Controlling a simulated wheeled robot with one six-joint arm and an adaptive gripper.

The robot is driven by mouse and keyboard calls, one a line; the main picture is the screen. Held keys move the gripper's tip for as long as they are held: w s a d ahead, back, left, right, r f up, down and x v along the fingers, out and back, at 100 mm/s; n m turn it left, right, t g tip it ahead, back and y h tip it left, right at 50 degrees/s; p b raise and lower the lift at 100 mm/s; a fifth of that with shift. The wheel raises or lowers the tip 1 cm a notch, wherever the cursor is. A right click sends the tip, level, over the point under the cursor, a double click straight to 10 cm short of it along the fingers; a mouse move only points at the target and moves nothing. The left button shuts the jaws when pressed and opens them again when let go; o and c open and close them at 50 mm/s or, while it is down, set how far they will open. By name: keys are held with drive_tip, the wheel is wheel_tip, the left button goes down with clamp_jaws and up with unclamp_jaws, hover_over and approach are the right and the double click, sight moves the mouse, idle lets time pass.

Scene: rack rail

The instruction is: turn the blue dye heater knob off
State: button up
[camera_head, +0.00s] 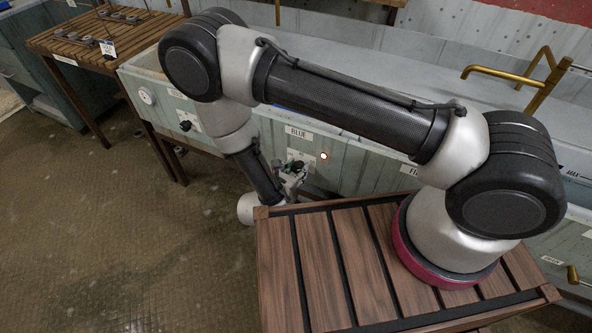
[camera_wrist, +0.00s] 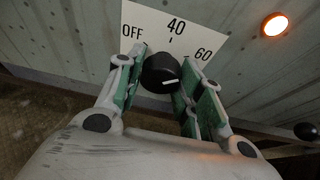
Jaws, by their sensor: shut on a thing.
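The blue dye heater knob (camera_wrist: 160,73) is black and round with a white pointer line, which lies on its right side, towards the 60 side of the scale. Its white dial plate (camera_wrist: 150,22) reads OFF at left, 40 at top and 60 at right. My gripper (camera_wrist: 162,70) has its green-padded fingers on either side of the knob and is shut on it. In the head view my gripper (camera_head: 292,172) is at the panel under the BLUE label (camera_head: 298,132), and mostly hides the knob. An orange lamp (camera_wrist: 274,24) glows right of the dial plate; it also glows in the head view (camera_head: 324,155).
A black ball-ended handle (camera_wrist: 306,130) stands at the right in the wrist view. Another black knob (camera_head: 186,125) and a white gauge (camera_head: 146,96) are further left on the trough front. A brass tap (camera_head: 520,75) is at the right. The floor at left is clear.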

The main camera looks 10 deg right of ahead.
drive_tip(key=n+g+h, duration=0.1)
drive_tip(key=n+h, duration=0.1)
drive_tip(key=n, duration=0.1)
drive_tip(key=shift+a+n, duration=0.15)
drive_tip(key=shift+n, duration=0.15)
drive_tip(key=n+h, duration=0.2)
drive_tip(key=n, duration=0.1)
drive_tip(key=shift+f+n+g+h, duration=0.1)
drive_tip(key=shift+n+g+h, duration=0.2)
drive_tip(key=shift+n+g, duration=0.1)
drive_tip(key=n+h, duration=0.2)
drive_tip(key=n, duration=0.2)
drive_tip(key=shift+f+n, duration=0.1)
drive_tip(key=shift+n, duration=0.2)
drive_tip(key=n, duration=0.2)
drive_tip(key=n+t+h, duration=0.1)
drive_tip(key=n, duration=0.1)
drive_tip(key=shift+n+t+h, duration=0.3)
drive_tip(key=shift+n, duration=0.3)
drive_tip(key=o, duration=1)
drive_tip(key=shift+a, duration=0.1)
